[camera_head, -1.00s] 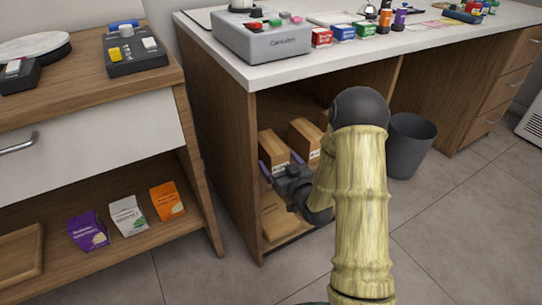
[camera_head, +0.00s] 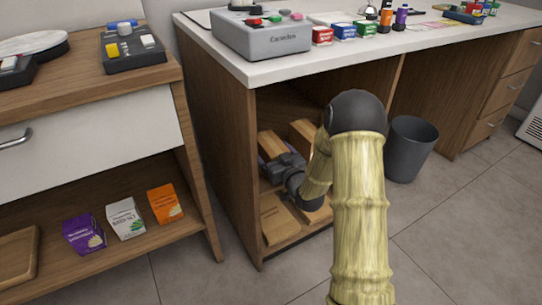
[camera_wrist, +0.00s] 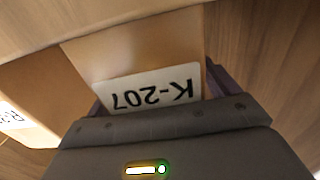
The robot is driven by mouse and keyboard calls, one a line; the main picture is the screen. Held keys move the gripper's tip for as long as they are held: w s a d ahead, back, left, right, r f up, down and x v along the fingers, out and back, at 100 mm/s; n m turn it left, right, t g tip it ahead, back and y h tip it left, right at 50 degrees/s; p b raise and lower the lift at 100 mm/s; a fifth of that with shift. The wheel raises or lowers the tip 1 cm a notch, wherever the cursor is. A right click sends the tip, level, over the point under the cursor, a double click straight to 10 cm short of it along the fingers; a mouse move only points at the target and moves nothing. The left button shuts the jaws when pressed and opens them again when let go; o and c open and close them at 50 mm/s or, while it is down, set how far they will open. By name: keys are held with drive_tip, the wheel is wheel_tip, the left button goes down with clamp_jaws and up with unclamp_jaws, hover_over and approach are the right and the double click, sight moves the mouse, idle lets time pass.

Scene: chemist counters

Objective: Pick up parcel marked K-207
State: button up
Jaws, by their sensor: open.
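The parcel marked K-207 (camera_wrist: 140,60) is a brown box with a white label that reads upside down in the wrist view. In the head view it is the left box (camera_head: 271,142) on the upper shelf inside the counter, its front mostly hidden by my gripper. My gripper (camera_wrist: 157,94) is open, with one purple finger at each side of the labelled face. The fingertips are largely hidden, and I cannot tell whether they touch the box.
Another brown parcel (camera_head: 303,133) stands close to the right; its partly seen label shows at the left in the wrist view (camera_wrist: 14,116). A flat brown parcel (camera_head: 278,216) lies on the shelf below. The cabinet's side panel (camera_head: 222,150) is close on the left.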

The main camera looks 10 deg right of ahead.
drive_tip(key=c, duration=1.3)
drive_tip(key=shift+o, duration=0.2)
drive_tip(key=shift+r, duration=0.1)
wheel_tip(320, 180, up, 10)
drive_tip(key=p, duration=0.5)
drive_tip(key=shift+a, duration=0.1)
